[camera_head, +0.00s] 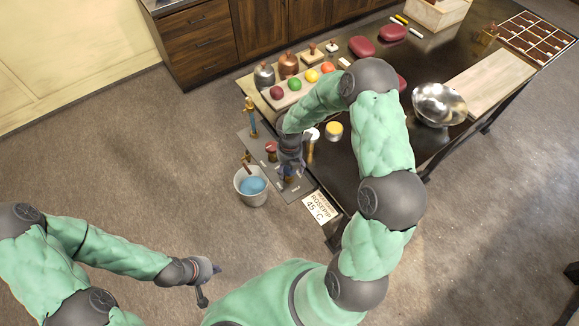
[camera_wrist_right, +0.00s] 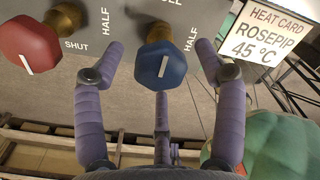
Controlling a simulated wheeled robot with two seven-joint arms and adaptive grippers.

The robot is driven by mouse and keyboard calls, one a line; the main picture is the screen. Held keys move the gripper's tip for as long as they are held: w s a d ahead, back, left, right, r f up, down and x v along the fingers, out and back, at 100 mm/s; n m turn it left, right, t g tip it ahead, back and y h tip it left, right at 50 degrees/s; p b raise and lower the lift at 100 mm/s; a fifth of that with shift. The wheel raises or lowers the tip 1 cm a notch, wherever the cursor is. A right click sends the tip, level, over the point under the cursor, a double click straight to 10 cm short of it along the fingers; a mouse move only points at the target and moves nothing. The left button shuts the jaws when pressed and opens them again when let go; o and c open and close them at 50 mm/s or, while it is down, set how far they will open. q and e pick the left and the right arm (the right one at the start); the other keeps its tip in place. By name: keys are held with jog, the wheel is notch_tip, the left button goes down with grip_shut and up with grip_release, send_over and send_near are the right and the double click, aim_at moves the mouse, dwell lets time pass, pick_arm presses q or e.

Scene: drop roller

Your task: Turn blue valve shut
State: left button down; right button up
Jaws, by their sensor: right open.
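The blue valve (camera_wrist_right: 160,64) is a faceted knob on a brass stem on a grey panel, with a white mark running nearly straight up in the right wrist view. Labels reading HALF stand to both sides of it. My right gripper (camera_wrist_right: 159,48) is open, its purple fingers on either side of the blue knob with gaps visible; I cannot tell how far the knob is in depth. In the head view my right gripper (camera_head: 290,170) hides much of the panel (camera_head: 298,190). My left gripper (camera_head: 204,285) hangs over the floor, far from the panel; its opening is unclear.
A red valve (camera_wrist_right: 30,52) is left of the blue one, with SHUT printed near it. A heat card (camera_head: 320,207) reads ROSEPIP 45 °C. A bucket (camera_head: 251,198) with blue contents stands beside the panel. A metal bowl (camera_head: 440,104) sits on the dark table.

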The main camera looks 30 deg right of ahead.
jog(key=c, duration=1.1)
